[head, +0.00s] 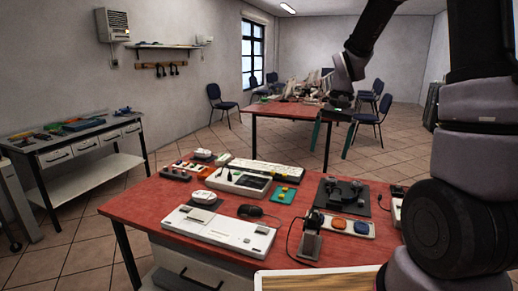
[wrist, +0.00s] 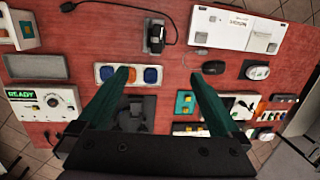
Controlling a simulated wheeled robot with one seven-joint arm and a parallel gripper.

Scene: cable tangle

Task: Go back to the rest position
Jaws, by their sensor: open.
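My gripper (head: 335,133) is raised in the air above the far right part of the red table (head: 140,204), with its two green fingers apart and nothing between them. In the wrist view my gripper (wrist: 158,82) looks down on the table from above, its fingers spread over the button panel and a dark device. The fingers touch nothing that I can see.
The red table holds a white console (head: 220,230), a black mouse (head: 250,211), a button panel (head: 348,225), a dark joystick device (head: 343,194) and several other devices with cables. A second red table (head: 290,109) and blue chairs (head: 224,100) stand behind. A workbench (head: 75,145) stands at left.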

